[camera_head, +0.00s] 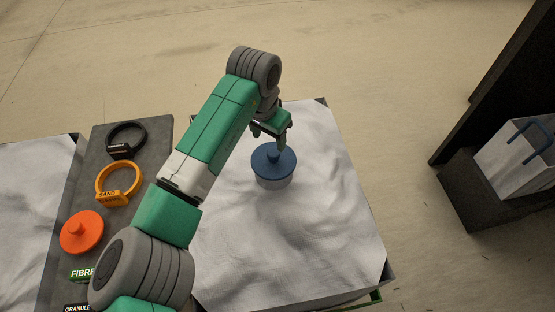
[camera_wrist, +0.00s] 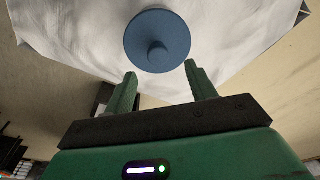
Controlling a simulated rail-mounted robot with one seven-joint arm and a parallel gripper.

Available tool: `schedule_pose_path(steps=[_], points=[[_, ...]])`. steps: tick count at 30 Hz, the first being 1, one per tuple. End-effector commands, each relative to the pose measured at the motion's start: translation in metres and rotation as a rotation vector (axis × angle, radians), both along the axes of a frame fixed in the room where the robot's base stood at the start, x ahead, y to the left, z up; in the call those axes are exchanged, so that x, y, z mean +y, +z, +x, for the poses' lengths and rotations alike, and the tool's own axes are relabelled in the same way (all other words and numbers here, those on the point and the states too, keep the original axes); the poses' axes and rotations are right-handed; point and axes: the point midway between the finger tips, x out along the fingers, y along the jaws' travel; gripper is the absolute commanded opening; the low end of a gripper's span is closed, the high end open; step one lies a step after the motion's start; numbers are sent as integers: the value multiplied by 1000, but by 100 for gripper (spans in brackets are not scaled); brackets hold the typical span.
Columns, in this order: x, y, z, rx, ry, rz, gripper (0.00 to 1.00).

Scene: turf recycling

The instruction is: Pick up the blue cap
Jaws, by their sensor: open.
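The blue cap (camera_head: 273,163) is a round disc with a small knob in its middle.
Left of the white sheet (camera_head: 330,230), a grey strip (camera_head: 150,130) holds a black ring (camera_head: 126,137), an orange ring (camera_head: 119,182) and an orange cap (camera_head: 82,232). A white bin with a blue handle (camera_head: 520,160) stands far right. The sheet right of the cap is clear.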

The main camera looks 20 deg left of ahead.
Motion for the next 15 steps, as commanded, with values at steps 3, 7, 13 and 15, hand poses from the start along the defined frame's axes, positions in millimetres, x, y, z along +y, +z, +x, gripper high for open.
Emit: schedule_pose_path(steps=[3,7,13,15], points=[[-1,-12,2,-1,-1,0,56],[-2,-24,3,0,-1,1,56],[-4,-58,8,0,-1,1,56],[-4,-62,9,-2,-1,1,56]])
